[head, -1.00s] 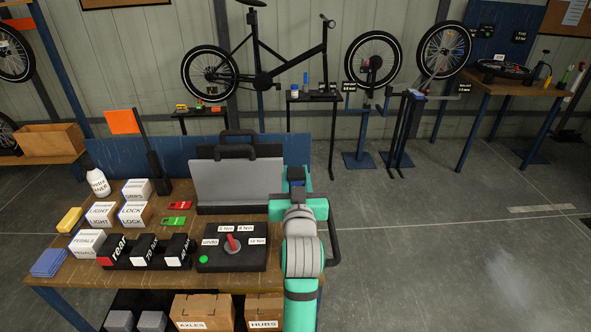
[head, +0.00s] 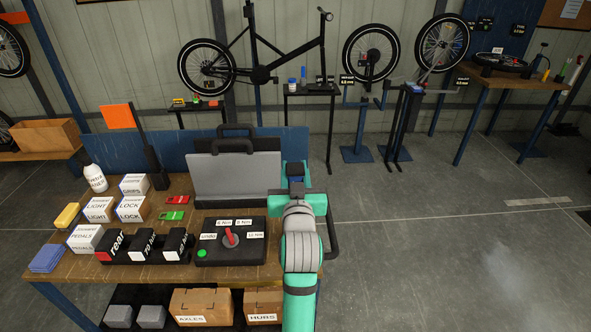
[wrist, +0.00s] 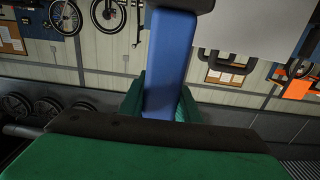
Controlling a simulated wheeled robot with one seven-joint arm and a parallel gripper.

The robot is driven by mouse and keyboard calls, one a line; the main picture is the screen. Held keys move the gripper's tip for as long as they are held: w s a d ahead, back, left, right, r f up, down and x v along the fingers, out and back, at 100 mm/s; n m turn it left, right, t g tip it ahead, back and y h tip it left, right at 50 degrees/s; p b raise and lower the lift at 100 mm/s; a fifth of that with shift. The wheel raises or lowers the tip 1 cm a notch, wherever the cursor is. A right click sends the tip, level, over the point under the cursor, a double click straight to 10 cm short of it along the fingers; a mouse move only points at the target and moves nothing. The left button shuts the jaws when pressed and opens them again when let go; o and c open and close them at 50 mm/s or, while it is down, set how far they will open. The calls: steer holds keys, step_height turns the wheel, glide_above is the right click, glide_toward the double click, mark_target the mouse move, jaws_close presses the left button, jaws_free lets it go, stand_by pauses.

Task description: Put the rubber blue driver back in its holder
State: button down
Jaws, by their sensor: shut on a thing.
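My gripper (head: 296,186) is at the right end of the workbench, just right of the grey case. It is shut on the blue driver (head: 295,170), whose blue top with a dark end shows above it. The part inside the grip is hidden. I cannot make out which thing is the driver's holder. A small blue upright thing (head: 303,73) stands on the black shelf behind, too small to identify.
A wooden bench (head: 500,83) with small upright tools stands at the back right. The floor (head: 430,240) to the right is clear.

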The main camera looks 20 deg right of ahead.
steer(key=shift+a+f, duration=0.2)
steer(key=shift+f, duration=1.2)
steer(key=shift+a+f, duration=0.1)
steer(key=shift+f, duration=0.65)
steer(key=shift+f, duration=1.15)
steer(key=shift+d+f, duration=0.2)
steer(key=shift+f, duration=0.45)
